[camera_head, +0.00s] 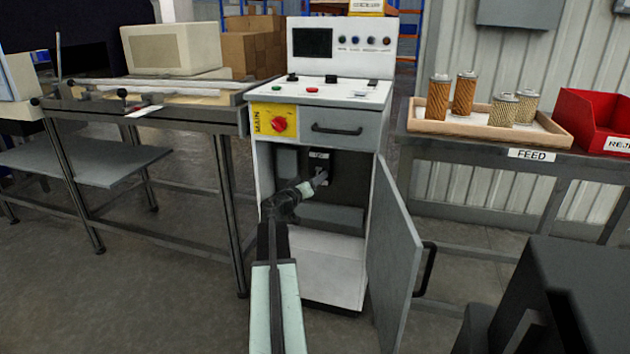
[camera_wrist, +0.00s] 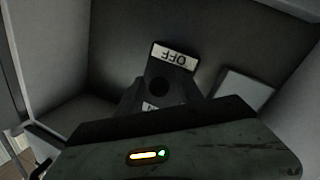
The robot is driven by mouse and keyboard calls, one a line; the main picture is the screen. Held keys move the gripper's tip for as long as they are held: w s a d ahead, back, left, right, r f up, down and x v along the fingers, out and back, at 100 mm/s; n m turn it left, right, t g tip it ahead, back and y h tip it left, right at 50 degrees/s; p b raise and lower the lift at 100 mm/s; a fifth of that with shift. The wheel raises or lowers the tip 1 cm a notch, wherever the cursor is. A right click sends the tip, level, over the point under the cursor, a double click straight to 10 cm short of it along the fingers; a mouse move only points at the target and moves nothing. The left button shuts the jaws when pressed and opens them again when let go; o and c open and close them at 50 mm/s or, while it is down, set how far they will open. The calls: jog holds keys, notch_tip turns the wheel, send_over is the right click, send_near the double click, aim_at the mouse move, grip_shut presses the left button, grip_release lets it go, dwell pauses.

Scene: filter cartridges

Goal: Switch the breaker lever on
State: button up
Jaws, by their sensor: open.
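The breaker (camera_head: 319,157) is a small dark unit with a pale label on the back wall inside the open lower compartment of the white machine cabinet (camera_head: 338,264). My arm reaches into the compartment, and my gripper (camera_head: 319,178) is open at the breaker's front, just below its label. In the wrist view the breaker (camera_wrist: 160,88) shows an upside-down OFF label (camera_wrist: 174,56), a dark round spot and part of a second label (camera_wrist: 150,106). My gripper's dark body covers the lower part of that view. The lever's position and any contact with it cannot be made out.
The grey cabinet door (camera_head: 397,262) stands open on the right. A yellow panel with a red knob (camera_head: 279,124) is above the compartment. A feed table with a wooden tray (camera_head: 480,127) and red bin (camera_head: 590,125) is right; a workbench (camera_head: 150,118) is left.

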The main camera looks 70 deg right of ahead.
grip_shut()
jog(key=shift+a, duration=0.1)
dwell(1.2)
